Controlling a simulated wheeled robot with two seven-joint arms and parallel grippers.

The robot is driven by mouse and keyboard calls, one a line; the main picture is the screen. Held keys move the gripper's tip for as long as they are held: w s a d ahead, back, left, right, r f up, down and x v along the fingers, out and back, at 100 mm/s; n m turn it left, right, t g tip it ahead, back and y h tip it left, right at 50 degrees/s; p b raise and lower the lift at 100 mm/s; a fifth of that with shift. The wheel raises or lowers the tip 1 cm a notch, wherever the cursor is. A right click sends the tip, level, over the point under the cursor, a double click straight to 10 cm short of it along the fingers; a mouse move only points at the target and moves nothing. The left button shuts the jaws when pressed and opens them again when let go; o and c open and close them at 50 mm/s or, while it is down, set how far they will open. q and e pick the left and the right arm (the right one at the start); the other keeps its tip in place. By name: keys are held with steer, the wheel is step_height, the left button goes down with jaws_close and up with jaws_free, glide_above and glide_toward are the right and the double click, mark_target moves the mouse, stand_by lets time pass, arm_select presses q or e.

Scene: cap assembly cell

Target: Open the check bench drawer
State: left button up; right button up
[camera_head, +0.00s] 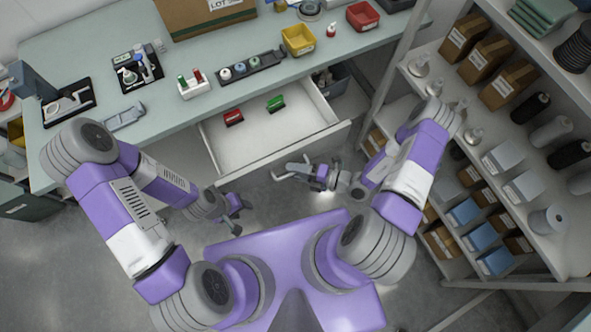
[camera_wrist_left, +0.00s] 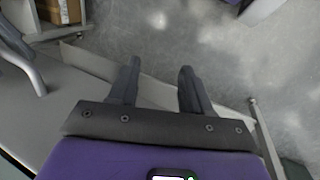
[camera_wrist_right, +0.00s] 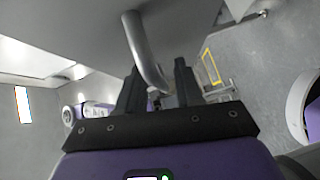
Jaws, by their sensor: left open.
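The check bench drawer (camera_head: 262,150) is pulled out from under the bench top, with its white inside showing. A red item (camera_head: 233,118) and a green item (camera_head: 276,103) lie in it. Its grey bar handle (camera_wrist_right: 143,45) sits outside the drawer front. My right gripper (camera_wrist_right: 160,78) is at the handle, with the bar between its fingers, and appears shut on it. In the head view the right gripper (camera_head: 318,173) is just in front of the drawer front. My left gripper (camera_head: 234,208) is open and empty, below and left of the drawer; its fingers show apart in the left wrist view (camera_wrist_left: 160,80).
The bench top (camera_head: 185,120) holds a yellow bin (camera_head: 298,40), a red bin (camera_head: 362,15), a dark tray of round parts (camera_head: 252,66) and several fixtures. A loaded shelf rack (camera_head: 500,130) stands close to my right arm. Open floor (camera_head: 60,270) lies to the left.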

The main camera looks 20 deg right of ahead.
steer(key=shift+d, duration=0.1)
steer(key=v, duration=0.7)
steer(key=shift+s, duration=0.2)
steer(key=shift+d+r, duration=0.1)
